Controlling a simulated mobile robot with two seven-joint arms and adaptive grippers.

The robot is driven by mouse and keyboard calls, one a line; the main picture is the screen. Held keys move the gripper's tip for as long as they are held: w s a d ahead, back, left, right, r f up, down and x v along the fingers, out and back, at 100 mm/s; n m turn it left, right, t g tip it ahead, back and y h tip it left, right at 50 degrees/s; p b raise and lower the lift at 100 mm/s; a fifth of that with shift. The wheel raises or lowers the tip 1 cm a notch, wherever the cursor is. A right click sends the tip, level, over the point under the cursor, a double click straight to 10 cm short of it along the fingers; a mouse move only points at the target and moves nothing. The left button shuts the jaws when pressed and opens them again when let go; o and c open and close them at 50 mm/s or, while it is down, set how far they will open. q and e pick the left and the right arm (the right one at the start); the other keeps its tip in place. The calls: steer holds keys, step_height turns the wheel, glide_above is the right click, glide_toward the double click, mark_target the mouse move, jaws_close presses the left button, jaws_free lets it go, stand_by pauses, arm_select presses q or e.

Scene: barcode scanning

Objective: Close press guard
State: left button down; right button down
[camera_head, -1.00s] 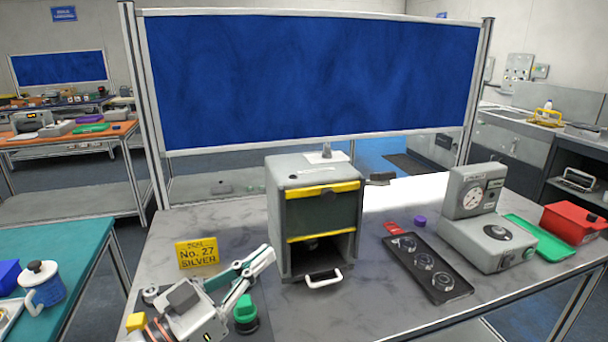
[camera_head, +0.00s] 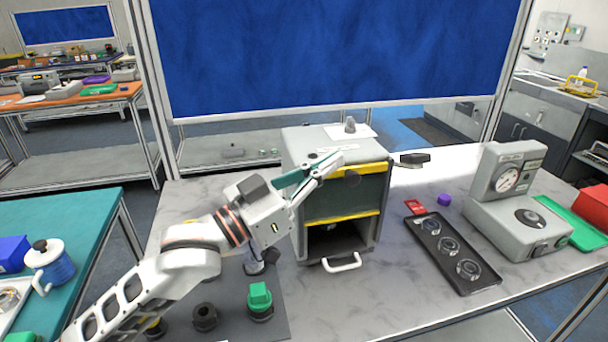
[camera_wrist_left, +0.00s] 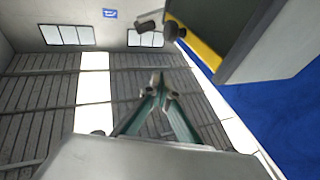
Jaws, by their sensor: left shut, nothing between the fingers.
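The press (camera_head: 297,153) is a grey box on the marbled table. Its guard (camera_head: 340,198) is a dark panel with yellow strips along its top and bottom edges. The guard covers the upper front, and a dark opening (camera_head: 338,240) shows below it. A white handle (camera_head: 342,263) sticks out at the press's bottom front. My left gripper (camera_head: 336,160) is shut and empty, and appears in front of the guard's upper left part; I cannot tell whether it touches. In the left wrist view its fingertips (camera_wrist_left: 158,82) are together, with the yellow-edged press (camera_wrist_left: 270,40) at upper right.
A black tray with round parts (camera_head: 452,252) and a grey gauge device (camera_head: 515,215) stand to the right. A dark lever knob (camera_head: 414,159) juts from the press's right side. Green (camera_head: 260,300) and black knobs (camera_head: 205,317) sit on a dark board at front left.

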arm_select(q)
steer(key=d+f, duration=0.1)
steer(key=w+d+f, duration=0.1)
steer(key=f, duration=0.1)
steer(key=shift+w+f, duration=0.15)
steer(key=shift+f, duration=0.05)
arm_select(e)
steer(key=shift+w, duration=0.1)
